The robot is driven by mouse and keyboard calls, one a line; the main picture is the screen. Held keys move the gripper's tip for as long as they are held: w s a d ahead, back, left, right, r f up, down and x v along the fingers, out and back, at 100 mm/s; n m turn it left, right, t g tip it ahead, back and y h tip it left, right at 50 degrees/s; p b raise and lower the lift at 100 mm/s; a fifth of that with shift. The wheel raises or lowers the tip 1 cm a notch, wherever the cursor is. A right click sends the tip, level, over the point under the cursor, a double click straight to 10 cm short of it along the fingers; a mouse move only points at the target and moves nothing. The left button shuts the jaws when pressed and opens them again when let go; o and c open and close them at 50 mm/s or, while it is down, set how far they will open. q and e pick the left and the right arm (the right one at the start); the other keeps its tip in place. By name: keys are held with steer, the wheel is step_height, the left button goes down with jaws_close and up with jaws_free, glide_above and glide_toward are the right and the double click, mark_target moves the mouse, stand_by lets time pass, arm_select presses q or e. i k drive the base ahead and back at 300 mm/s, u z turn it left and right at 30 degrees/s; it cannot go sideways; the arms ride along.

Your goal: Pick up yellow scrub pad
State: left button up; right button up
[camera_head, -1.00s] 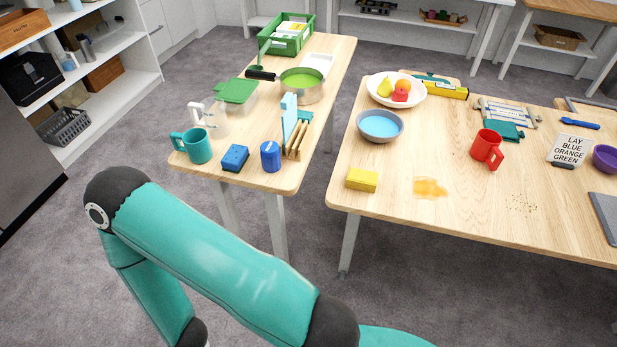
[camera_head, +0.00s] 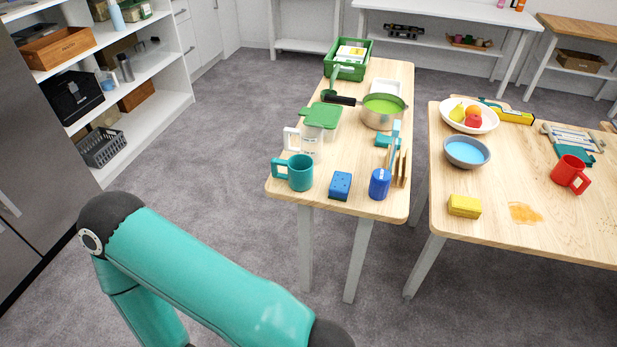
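The yellow scrub pad (camera_head: 464,206) lies on the near left corner of the right wooden table (camera_head: 470,234), left of an orange spill (camera_head: 525,212). Nothing is touching it. A teal arm of mine crosses the lower left of the head view, below and left of the tables, well apart from the pad. Neither of my grippers is in view.
A blue bowl (camera_head: 466,152) and a white fruit bowl (camera_head: 490,118) stand behind the pad; a red mug (camera_head: 570,174) is to the right. The left table (camera_head: 331,216) holds a teal mug (camera_head: 294,173), a blue sponge (camera_head: 340,185) and a pot (camera_head: 384,111). A gap separates the tables.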

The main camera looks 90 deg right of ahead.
mark_target(463, 206)
steer(key=u, duration=0.6)
steer(key=i, duration=0.2)
steer(key=z, duration=3.15)
steer(key=i, duration=0.25)
steer(key=z, duration=1.9)
steer(key=k, duration=0.6)
steer(key=z, duration=0.4)
steer(key=i, duration=1.65)
steer(key=u, duration=0.4)
